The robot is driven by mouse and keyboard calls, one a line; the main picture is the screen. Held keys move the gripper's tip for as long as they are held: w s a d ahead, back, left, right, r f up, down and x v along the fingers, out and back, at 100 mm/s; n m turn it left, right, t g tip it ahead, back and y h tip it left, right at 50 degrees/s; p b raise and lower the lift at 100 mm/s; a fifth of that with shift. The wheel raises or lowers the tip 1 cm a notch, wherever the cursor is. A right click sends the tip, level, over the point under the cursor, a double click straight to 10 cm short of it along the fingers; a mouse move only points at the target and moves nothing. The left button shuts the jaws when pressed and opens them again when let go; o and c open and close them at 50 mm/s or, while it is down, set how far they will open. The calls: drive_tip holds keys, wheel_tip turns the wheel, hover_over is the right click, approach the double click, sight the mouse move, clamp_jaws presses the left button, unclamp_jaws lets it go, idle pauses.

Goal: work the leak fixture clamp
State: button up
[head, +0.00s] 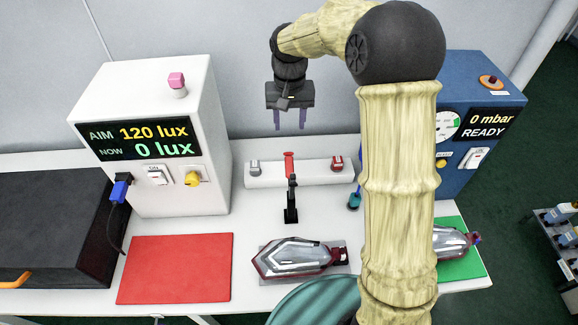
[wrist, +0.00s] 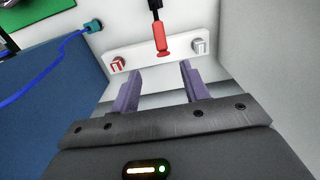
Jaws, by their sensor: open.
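The fixture clamp has a black base and arm (head: 291,208) and a red handle grip (head: 289,160) pointing up in the head view. In the wrist view, the red grip (wrist: 161,38) hangs from the black arm (wrist: 155,5), beyond my fingertips. My gripper (head: 290,124) is open and empty, above and behind the clamp near the back wall. In the wrist view, the gap between my fingers (wrist: 160,70) lines up roughly with the grip, without visible contact. A tail lamp (head: 290,258) lies on a grey plate in front of the clamp.
A white rail (head: 262,177) with grey and red knobs runs behind the clamp. A white lux meter box (head: 150,120) stands left, a blue leak tester (head: 470,130) reading 0 mbar READY right. A red mat (head: 175,268) is bare; a green mat (head: 472,268) holds another lamp.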

sight(289, 163)
drive_tip(key=shift+r, duration=0.1)
idle(0.3)
wheel_tip(289, 163, down, 18)
drive_tip(key=shift+a+r+p, duration=0.1)
drive_tip(key=shift+r+p, duration=0.15)
drive_tip(key=shift+p, duration=0.9)
clamp_jaws()
